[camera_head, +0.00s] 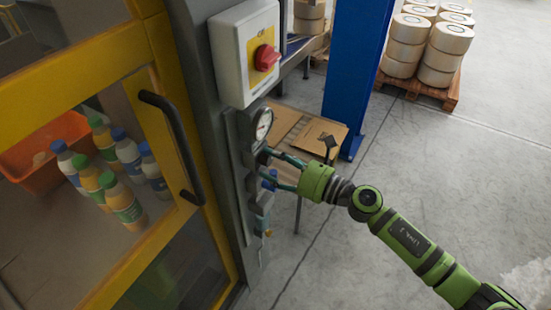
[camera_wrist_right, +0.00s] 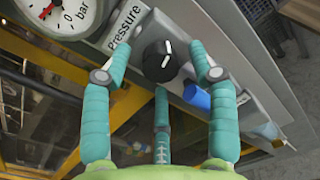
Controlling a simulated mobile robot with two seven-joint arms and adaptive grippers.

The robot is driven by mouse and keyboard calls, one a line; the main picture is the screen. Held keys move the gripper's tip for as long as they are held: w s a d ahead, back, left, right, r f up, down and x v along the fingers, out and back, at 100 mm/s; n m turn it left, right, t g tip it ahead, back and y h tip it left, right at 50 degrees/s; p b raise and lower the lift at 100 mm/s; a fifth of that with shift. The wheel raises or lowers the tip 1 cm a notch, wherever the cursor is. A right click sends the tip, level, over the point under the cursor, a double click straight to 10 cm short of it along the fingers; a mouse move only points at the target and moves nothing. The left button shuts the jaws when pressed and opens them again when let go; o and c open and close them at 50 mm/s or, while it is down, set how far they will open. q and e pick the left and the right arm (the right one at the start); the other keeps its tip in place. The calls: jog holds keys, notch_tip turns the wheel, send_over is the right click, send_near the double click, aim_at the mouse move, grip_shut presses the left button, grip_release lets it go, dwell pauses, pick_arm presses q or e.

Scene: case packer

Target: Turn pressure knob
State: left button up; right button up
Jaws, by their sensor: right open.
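The pressure knob (camera_wrist_right: 159,61) is black with a white pointer line and sits beside a "Pressure" label (camera_wrist_right: 128,26) in the right wrist view. My right gripper (camera_wrist_right: 153,73) is open, with teal fingers on both sides of the knob and a third finger below it. I cannot tell whether any finger touches the knob. In the head view my right gripper (camera_head: 270,169) is at the panel below the gauge, and its fingers hide the knob. The round pressure gauge (camera_head: 262,124) also shows in the wrist view (camera_wrist_right: 70,16). My left gripper is not in view.
A red rotary switch (camera_head: 266,58) on a white box is above the gauge. A blue part (camera_wrist_right: 197,96) is close to the right finger. The yellow-framed door with a black handle (camera_head: 176,140) stands left.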

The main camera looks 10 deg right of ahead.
jog(key=c, duration=1.1)
jog(key=shift+c, duration=0.2)
jog(key=shift+m+p, duration=0.3)
jog(key=shift+m, duration=0.2)
jog(key=m+p, duration=0.2)
jog(key=m, duration=0.1)
jog(key=shift+f+m+p, duration=0.1)
jog(key=shift+m+p, duration=0.45)
jog(key=shift+m, duration=0.75)
jog(key=shift+s, duration=0.1)
